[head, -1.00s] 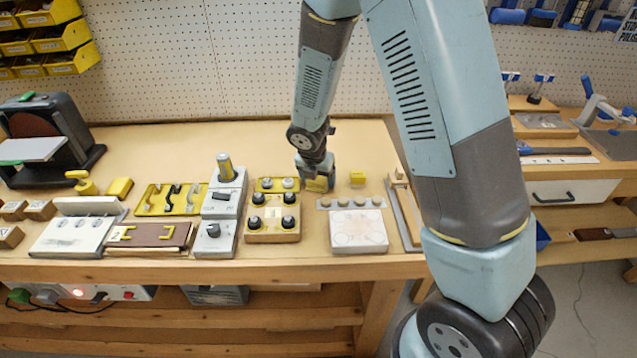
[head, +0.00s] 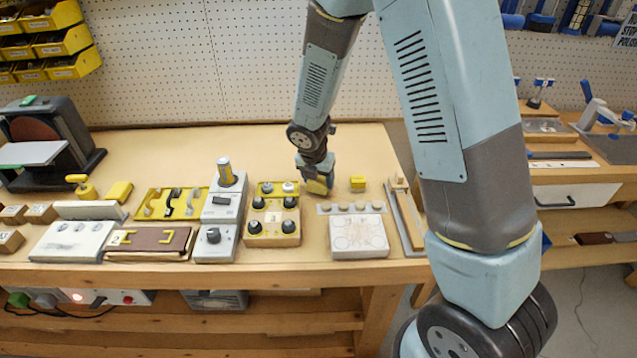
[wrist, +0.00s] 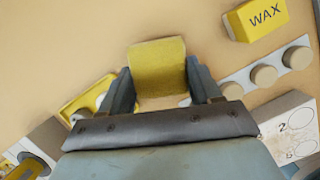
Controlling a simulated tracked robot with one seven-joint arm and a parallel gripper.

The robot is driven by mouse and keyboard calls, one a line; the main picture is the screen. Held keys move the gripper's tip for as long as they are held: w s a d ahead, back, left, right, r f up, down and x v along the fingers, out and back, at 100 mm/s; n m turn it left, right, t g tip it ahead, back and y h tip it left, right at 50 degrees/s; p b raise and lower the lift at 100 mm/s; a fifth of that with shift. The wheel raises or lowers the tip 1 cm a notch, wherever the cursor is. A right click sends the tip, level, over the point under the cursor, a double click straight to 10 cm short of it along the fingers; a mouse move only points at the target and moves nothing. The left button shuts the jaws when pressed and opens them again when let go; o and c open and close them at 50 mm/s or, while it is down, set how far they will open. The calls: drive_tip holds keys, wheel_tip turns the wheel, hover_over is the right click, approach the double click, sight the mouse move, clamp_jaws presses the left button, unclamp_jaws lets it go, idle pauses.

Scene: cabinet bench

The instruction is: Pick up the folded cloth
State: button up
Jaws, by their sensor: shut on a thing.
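The folded cloth is a small yellow pad (wrist: 158,66) between my fingers in the wrist view. In the head view the cloth (head: 318,187) shows below my gripper, tilted, near the back of the bench. My gripper (wrist: 159,77) is shut on it, with a blue-grey finger on each side. In the head view my gripper (head: 317,174) hangs down over the bench, left of the yellow wax block (head: 357,184). Whether the cloth's lower edge touches the bench cannot be told.
A strip with several round knobs (head: 324,208) and a white marked block (head: 359,237) lie in front. A wooden block with black knobs (head: 273,228) stands to the left. A wooden tray (head: 405,217) is at the right. Bare bench (head: 355,150) lies behind.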

drive_tip(key=s+r, duration=1.1)
drive_tip(key=s, duration=0.3)
drive_tip(key=shift+a+r, duration=0.2)
drive_tip(key=shift+r, duration=0.05)
